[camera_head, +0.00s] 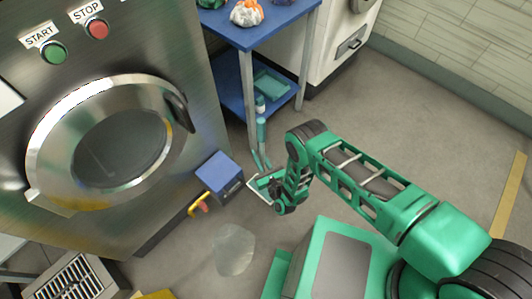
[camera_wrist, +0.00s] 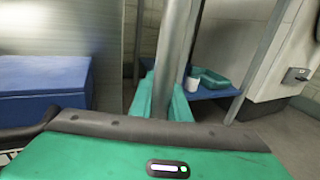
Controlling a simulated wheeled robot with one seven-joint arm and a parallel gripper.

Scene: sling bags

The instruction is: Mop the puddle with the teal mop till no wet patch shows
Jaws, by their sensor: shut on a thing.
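The puddle (camera_head: 235,250) is a pale, glossy wet patch on the grey floor at lower centre in the head view. My gripper (camera_head: 261,160) is low in front of the blue table, up and to the right of the puddle. In the wrist view my gripper's teal fingers (camera_wrist: 161,103) close on an upright grey pole (camera_wrist: 174,50), which I take for the teal mop's handle, though a table leg stands in line with it. A short teal upright piece (camera_head: 261,130) shows just above the fingers in the head view. I cannot make out a mop head.
A steel machine (camera_head: 190,110) with a round door fills the left. A blue-topped box (camera_head: 219,172) and a yellow-red handle (camera_head: 200,205) stick out near the puddle. The blue table (camera_head: 270,35) has a lower shelf. Floor at right is clear.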

